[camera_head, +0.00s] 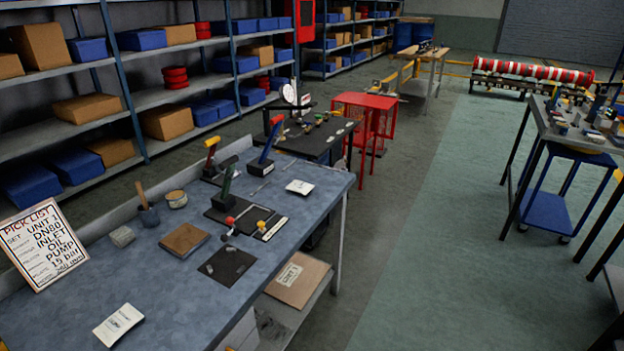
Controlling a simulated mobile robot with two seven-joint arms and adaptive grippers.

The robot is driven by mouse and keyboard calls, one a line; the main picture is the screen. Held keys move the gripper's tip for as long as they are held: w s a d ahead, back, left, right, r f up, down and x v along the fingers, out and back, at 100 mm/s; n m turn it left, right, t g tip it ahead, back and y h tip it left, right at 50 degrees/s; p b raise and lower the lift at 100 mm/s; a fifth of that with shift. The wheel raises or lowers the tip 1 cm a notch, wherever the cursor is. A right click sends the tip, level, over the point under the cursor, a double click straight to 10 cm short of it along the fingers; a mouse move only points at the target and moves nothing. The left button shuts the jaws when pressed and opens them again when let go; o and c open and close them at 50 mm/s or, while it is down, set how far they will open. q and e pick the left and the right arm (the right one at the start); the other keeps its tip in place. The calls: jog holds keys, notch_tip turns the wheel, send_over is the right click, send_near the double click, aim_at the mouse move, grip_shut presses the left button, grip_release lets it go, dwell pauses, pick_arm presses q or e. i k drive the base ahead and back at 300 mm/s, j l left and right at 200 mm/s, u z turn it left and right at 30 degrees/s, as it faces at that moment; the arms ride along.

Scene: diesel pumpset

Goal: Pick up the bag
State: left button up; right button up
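No thing here is clearly a bag. A flat white packet with small print (118,325) lies near the front edge of the blue-grey workbench (150,270), at the lower left. A second small white item (300,187) with dark marks lies near the right edge of the same bench. I cannot tell whether either one is a bag. Neither of my grippers is in view.
On the bench stand a pick list sign (43,245), a brown pad (185,239), a dark pad with small parts (228,264) and upright tools (266,142). A cardboard box (298,280) sits on its lower shelf. The aisle floor (415,240) is clear.

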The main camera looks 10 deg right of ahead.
aim_at(299, 186)
jog(key=i+l, duration=0.8)
jog(key=l, duration=0.15)
jog(key=l+z, duration=0.05)
